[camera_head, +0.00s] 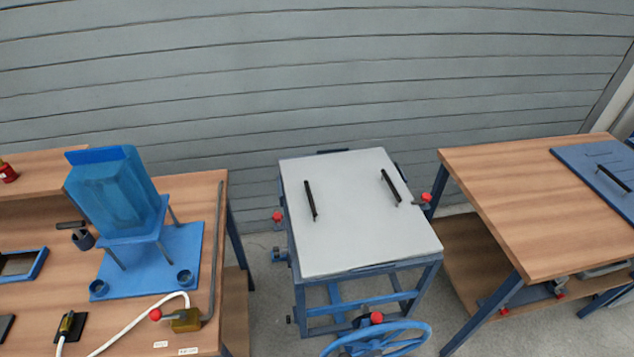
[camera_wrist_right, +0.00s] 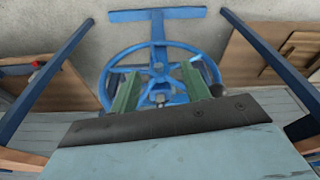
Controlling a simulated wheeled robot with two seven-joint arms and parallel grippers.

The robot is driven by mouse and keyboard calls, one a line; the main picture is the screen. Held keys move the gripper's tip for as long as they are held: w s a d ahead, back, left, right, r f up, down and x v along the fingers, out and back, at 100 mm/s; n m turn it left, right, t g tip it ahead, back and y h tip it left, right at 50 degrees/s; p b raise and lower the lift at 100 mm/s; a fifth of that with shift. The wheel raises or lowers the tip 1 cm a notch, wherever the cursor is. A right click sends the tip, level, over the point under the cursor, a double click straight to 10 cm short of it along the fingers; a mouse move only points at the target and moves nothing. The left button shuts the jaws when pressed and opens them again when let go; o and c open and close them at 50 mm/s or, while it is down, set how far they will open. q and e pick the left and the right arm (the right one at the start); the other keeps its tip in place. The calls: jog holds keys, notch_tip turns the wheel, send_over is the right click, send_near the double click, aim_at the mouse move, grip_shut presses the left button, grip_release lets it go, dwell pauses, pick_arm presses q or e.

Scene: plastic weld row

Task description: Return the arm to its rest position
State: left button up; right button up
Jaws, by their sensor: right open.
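My right gripper (camera_wrist_right: 160,88) shows in the right wrist view as two green fingers standing apart on a dark plate, with nothing between them. Beyond the fingers is a blue handwheel (camera_wrist_right: 106,72) with spokes. I cannot tell the distance between the fingers and the wheel, and they seem not to hold it. In the head view the same kind of blue handwheel (camera_head: 408,324) sits at the bottom centre, in front of the machine with a grey top plate (camera_head: 350,230). Neither arm nor gripper shows in the head view.
A wooden bench (camera_head: 60,295) on the left carries a blue stand with a translucent blue hopper (camera_head: 115,195), a white hose and small tools. A wooden table (camera_head: 540,215) stands on the right with a blue panel (camera_head: 600,172). Narrow floor gaps separate them from the machine.

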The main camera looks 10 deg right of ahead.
pick_arm(q)
notch_tip(320, 180, down, 5)
jog(key=b, duration=0.4)
jog(key=shift+b, duration=0.3)
pick_arm(e)
jog(key=s+d+f, duration=0.1)
jog(key=s+f, duration=0.8)
jog(key=f, duration=0.3)
jog(key=s+d+f+g, duration=0.1)
jog(key=s+d+f, duration=0.1)
jog(key=s+f, duration=0.7)
notch_tip(320, 180, down, 4)
jog(key=shift+s+f+g, duration=0.1)
jog(key=shift+s+g, duration=0.1)
jog(key=shift+g, duration=0.1)
jog(key=shift+d, duration=0.1)
pick_arm(q)
jog(key=shift+c, duration=1.2)
pick_arm(e)
jog(key=shift+c, duration=1.2)
pick_arm(q)
jog(key=shift+s, duration=0.2)
jog(key=shift+c, duration=0.3)
pick_arm(e)
jog(key=shift+w, duration=0.15)
